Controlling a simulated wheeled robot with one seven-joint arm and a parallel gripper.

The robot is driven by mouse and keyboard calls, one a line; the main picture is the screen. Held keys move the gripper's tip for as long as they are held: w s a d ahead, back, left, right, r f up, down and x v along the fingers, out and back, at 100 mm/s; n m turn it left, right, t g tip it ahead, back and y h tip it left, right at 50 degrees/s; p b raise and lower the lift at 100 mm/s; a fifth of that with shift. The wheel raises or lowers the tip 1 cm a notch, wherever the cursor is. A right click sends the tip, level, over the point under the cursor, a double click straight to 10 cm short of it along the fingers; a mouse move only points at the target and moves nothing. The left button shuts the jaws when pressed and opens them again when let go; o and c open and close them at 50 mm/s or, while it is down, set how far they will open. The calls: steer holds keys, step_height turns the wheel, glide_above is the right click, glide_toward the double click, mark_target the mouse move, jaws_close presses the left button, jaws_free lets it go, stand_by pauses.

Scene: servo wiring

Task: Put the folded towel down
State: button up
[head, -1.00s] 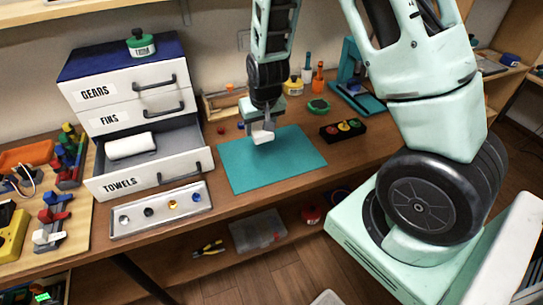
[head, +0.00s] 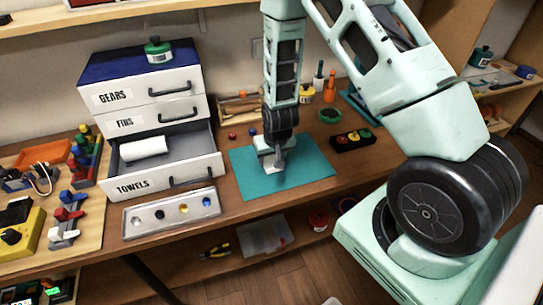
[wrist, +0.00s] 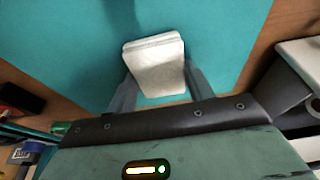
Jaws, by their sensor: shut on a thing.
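My gripper (head: 279,160) is low over the teal mat (head: 308,176), pointing down. In the wrist view its two grey fingers (wrist: 159,90) are shut on a small white folded towel (wrist: 155,62), one finger at each side. The mat (wrist: 75,45) lies under the towel. I cannot tell whether the towel touches the mat or is just above it. In the head view my gripper largely hides the towel.
The drawer marked TOWELS (head: 166,182) is open at left, with a white roll (head: 143,148) in it. A grey tray (head: 172,212) with small round parts lies in front. A black holder with coloured pieces (head: 353,140) is right of the mat.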

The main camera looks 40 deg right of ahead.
steer(key=shift+f, duration=0.15)
steer(key=o, duration=0.9)
steer(key=shift+o, duration=0.2)
